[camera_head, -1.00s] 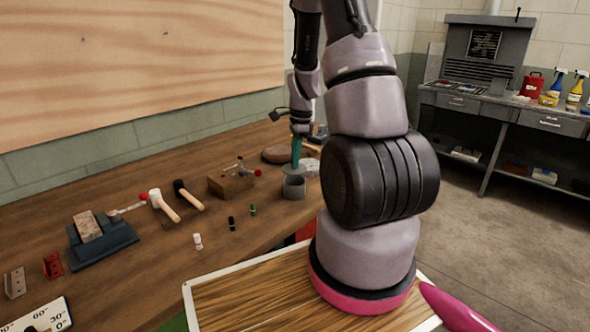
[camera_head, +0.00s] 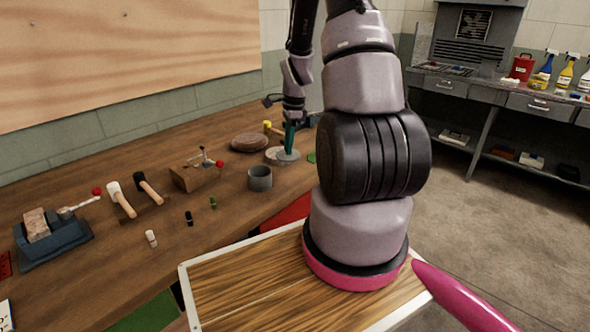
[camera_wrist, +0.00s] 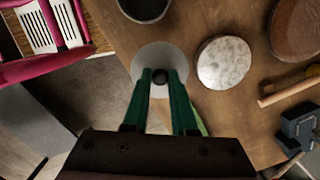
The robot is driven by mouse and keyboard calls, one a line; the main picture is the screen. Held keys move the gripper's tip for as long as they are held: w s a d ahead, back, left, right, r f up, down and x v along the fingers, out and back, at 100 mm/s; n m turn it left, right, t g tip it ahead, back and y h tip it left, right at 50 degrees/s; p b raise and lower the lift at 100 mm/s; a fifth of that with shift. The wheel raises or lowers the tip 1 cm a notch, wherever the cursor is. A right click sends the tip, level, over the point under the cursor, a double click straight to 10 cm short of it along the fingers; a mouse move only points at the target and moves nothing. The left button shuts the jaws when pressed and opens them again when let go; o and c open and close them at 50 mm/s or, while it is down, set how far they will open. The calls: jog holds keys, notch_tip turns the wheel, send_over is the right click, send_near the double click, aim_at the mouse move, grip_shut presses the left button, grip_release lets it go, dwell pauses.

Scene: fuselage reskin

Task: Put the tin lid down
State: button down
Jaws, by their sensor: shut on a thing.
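The tin lid is a flat grey disc (camera_head: 289,158) with a dark knob; it also shows in the wrist view (camera_wrist: 150,60). My gripper (camera_head: 290,147) has green fingers shut on the knob, seen from above in the wrist view (camera_wrist: 162,77). The open grey tin (camera_head: 260,179) stands on the bench, left of and nearer than the lid; its dark mouth shows at the wrist view's top edge (camera_wrist: 143,8). The lid is apart from the tin, low over the bench or touching it; I cannot tell which.
A pale speckled round slab (camera_wrist: 224,62) lies close right of the lid in the wrist view. Beyond it are a brown round block (camera_head: 249,142) and a yellow-headed mallet (camera_head: 268,127). A wooden block with a red-knobbed tool (camera_head: 190,178) stands left.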

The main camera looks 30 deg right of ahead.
notch_tip(320, 180, down, 8)
jog(key=shift+d+r, duration=0.1)
dwell(0.4)
jog(key=c, duration=0.7)
grip_release()
